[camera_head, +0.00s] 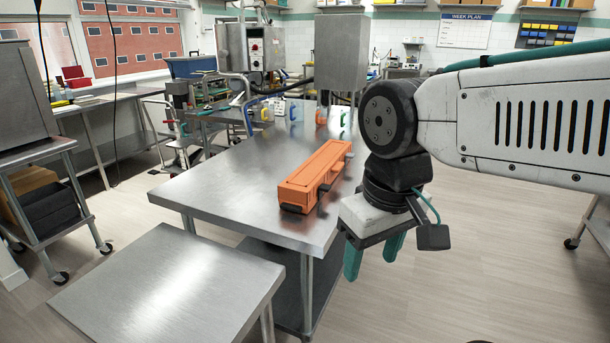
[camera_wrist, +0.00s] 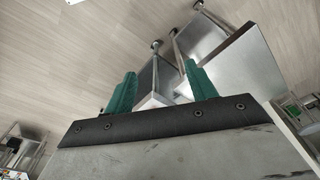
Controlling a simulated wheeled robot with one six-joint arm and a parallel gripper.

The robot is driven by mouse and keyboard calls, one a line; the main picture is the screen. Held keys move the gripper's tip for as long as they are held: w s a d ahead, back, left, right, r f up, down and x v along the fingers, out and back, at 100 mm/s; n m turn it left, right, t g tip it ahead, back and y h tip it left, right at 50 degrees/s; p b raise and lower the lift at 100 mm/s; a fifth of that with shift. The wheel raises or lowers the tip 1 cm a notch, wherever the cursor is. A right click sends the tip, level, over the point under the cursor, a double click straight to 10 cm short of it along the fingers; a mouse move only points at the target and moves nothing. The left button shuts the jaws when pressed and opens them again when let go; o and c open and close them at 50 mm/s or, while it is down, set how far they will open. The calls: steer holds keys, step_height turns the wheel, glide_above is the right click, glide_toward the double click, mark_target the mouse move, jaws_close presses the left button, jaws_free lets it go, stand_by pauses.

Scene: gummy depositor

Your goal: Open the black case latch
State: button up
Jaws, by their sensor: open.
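A long orange case (camera_head: 312,172) lies shut on the steel table. Small black latch parts (camera_head: 323,188) show on its right-hand side, one near the front end and another farther back; their exact state is too small to tell. My gripper (camera_head: 373,264) hangs to the right of the case and nearer to me, apart from it, past the table's right edge. Its two teal fingers point down and stand apart with nothing between them. In the wrist view my gripper (camera_wrist: 160,70) is also open and empty; the case does not show there.
The steel table (camera_head: 222,190) has bare room left of the case. A lower steel table (camera_head: 170,288) stands at the front left. Several coloured items and machines stand at the back.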

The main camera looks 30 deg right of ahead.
steer(key=w+d+r+n, duration=0.15)
steer(key=w+r, duration=0.25)
steer(key=w, duration=0.7)
steer(key=n+g, duration=0.1)
steer(key=n, duration=0.4)
glide_above(327, 186)
step_height(327, 186, down, 11)
steer(key=shift+s+a, duration=0.1)
steer(key=shift+a, duration=0.05)
step_height(327, 186, down, 8)
steer(key=shift+r, duration=0.25)
steer(key=c, duration=1)
